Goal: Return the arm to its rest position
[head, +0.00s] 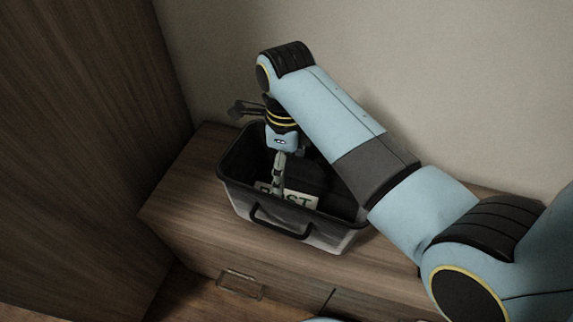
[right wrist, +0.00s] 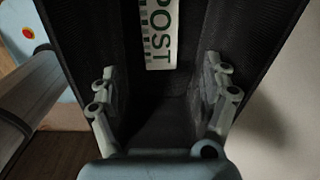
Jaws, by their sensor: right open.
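My right arm reaches in from the right in the head view. Its gripper (head: 279,176) points down into a dark basin (head: 290,226) with a black handle on its front. In the right wrist view the two fingers of the right gripper (right wrist: 162,95) stand wide apart with nothing between them. A white label reading "POST" (right wrist: 161,35) lies beyond the fingertips, inside the dark walls. The label also shows beside the gripper in the head view (head: 299,199), partly hidden by it. My left gripper is in neither view.
The basin stands on a low wooden cabinet (head: 185,205) with a drawer handle. A tall wooden panel (head: 80,130) rises at the left. A beige wall (head: 430,70) is close behind. Free cabinet top shows left of the basin.

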